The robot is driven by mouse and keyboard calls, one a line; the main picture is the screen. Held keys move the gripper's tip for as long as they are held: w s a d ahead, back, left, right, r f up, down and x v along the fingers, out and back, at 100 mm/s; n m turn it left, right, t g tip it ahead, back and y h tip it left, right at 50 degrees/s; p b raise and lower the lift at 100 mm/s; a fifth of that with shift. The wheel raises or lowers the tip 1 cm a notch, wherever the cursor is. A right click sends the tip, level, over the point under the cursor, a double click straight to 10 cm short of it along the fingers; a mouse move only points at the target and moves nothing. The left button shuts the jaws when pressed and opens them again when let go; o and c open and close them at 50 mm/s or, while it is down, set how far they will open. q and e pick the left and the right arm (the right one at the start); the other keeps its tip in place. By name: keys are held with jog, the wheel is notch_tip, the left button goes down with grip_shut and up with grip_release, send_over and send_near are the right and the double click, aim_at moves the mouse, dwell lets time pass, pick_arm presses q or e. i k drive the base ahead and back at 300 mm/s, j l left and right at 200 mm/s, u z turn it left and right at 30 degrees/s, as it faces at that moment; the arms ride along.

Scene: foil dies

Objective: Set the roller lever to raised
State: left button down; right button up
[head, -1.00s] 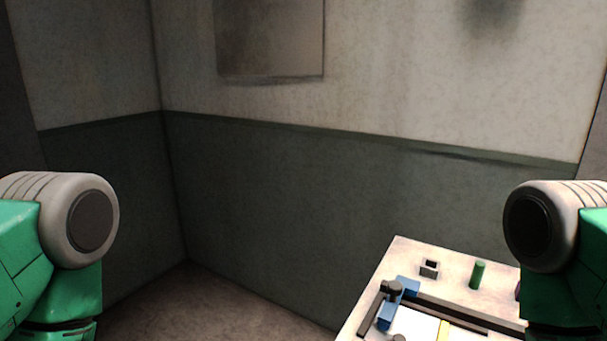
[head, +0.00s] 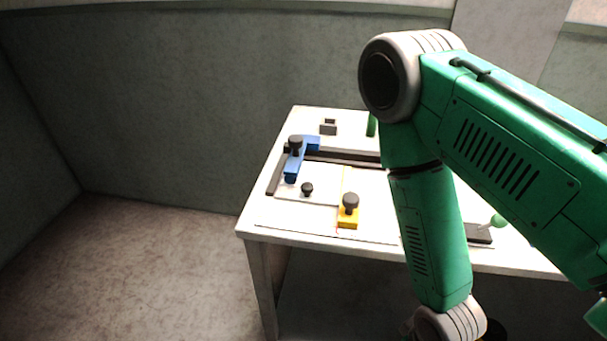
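A lever with a pale green knob (head: 498,221) and a thin light stem sits on a dark base (head: 479,234) near the right front of the white table. It is probably the roller lever. The stem leans up to the right from the base; I cannot tell whether this counts as raised. My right arm hangs in front of the table, just left of the lever, and hides part of the tabletop. Its lower end leaves the bottom of the picture, so the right gripper does not show. My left arm and gripper are out of view.
The white table (head: 262,226) carries a blue clamp-like piece (head: 295,165) with a dark knob, a yellow piece (head: 347,222) with a dark knob, a small grey square holder (head: 328,128) and a green cylinder (head: 371,125). The floor left of the table is clear.

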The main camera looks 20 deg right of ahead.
aim_at(496, 221)
jog(key=z, duration=1.95)
